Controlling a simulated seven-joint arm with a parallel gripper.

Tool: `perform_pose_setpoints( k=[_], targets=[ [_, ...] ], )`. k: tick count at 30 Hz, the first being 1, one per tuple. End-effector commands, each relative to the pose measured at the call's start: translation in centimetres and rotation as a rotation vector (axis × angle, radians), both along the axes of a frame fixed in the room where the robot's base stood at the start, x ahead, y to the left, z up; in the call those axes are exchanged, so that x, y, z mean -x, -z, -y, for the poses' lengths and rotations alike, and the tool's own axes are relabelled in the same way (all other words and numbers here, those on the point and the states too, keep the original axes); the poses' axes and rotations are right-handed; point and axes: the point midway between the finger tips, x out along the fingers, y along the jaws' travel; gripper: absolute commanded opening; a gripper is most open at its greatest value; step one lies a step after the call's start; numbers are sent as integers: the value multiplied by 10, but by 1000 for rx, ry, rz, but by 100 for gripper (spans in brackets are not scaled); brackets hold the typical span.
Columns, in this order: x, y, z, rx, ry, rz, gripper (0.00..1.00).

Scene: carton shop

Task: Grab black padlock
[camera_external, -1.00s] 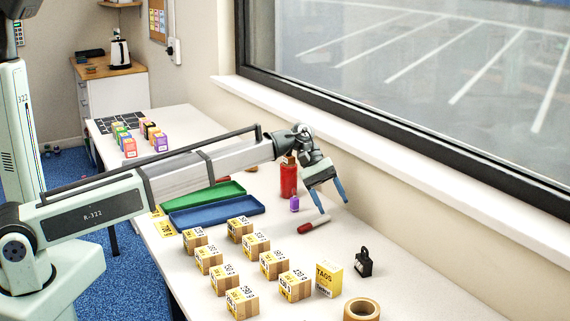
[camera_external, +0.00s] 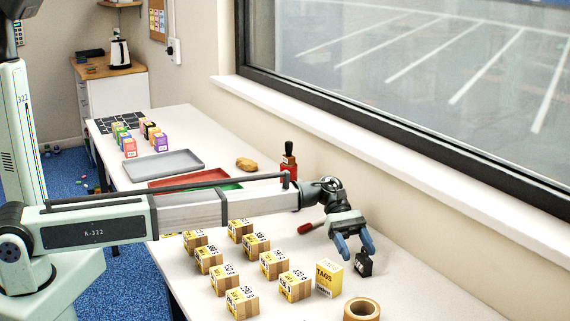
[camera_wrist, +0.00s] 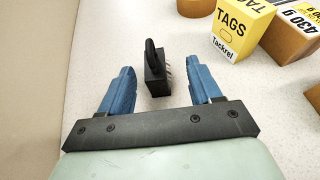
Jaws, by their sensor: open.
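The black padlock (camera_external: 364,266) stands on the white table near the wall, right of the yellow TAGS box; one of my fingers partly hides it in the external view. In the wrist view the padlock (camera_wrist: 155,72) is upright, between and a little ahead of my two blue fingers, with its shackle toward the top. My gripper (camera_external: 357,252) is open and empty, above and beside the padlock. In the wrist view my gripper (camera_wrist: 162,92) shows both fingers spread apart, with clear space on either side of the padlock. No contact is visible.
A yellow TAGS box (camera_external: 329,278) stands just left of the padlock. A tape roll (camera_external: 361,310) lies in front, and several small labelled cartons (camera_external: 295,285) are to the left. The wall runs close by the padlock's right.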

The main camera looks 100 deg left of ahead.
Motion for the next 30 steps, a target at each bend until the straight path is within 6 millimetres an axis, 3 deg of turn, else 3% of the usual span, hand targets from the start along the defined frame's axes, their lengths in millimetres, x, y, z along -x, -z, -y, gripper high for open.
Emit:
perform_pose_setpoints(
  k=[11,21,28,30],
  targets=[
    [-10,9,13,0,0,0,63],
    [-32,27,42,0,1,0,63],
    [-33,28,43,-1,0,1,63],
    [-33,28,43,-1,0,1,58]
  ],
)
